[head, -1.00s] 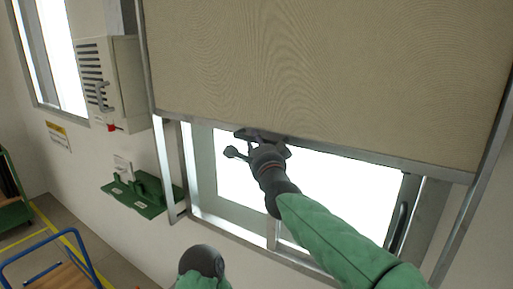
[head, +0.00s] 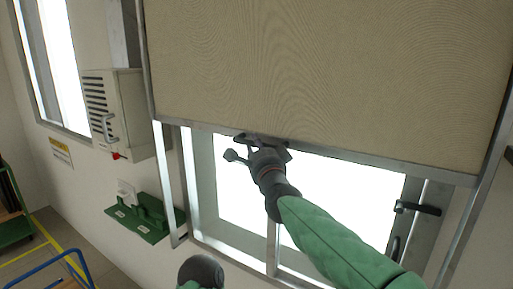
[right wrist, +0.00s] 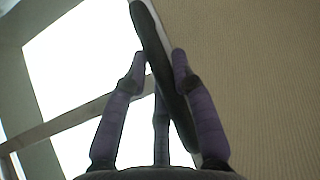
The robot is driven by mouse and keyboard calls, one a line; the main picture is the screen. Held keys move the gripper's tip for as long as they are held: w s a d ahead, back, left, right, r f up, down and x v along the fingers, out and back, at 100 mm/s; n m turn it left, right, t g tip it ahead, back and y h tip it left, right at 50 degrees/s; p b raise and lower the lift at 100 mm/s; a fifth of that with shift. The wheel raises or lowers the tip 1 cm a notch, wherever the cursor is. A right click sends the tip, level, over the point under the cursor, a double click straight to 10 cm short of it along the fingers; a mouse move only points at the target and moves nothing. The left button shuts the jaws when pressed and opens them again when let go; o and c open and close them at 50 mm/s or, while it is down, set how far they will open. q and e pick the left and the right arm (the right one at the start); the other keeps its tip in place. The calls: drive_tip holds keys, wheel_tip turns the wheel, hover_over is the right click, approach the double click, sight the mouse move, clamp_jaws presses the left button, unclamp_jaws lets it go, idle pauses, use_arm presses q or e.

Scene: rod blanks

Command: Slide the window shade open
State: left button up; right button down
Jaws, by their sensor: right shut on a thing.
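The beige window shade (head: 330,70) covers the upper part of the window in the head view. It ends in a grey metal bottom bar (head: 390,164), with bright window glass (head: 330,190) bare below it. A dark handle (head: 248,138) sits at the bar's middle. My right gripper (head: 264,150) is at this handle, its arm reaching up from the bottom right. In the right wrist view its fingers (right wrist: 160,90) are closed around the dark handle (right wrist: 165,75), which runs between them. The fingers of my left gripper are not in view; only a dark rounded arm part shows at the bottom.
A pale vented box (head: 125,112) hangs on the wall left of the window. Below it is a green wall bracket (head: 140,217). A dark latch (head: 418,208) sits on the window frame at right. A blue-railed cart (head: 50,268) and a green cart (head: 14,228) stand lower left.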

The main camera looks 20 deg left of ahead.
drive_tip(key=shift+r, duration=0.15)
drive_tip(key=c, duration=1.3)
unclamp_jaws()
drive_tip(key=shift+o, duration=0.2)
drive_tip(key=shift+w, duration=0.1)
drive_tip(key=v, duration=1.2)
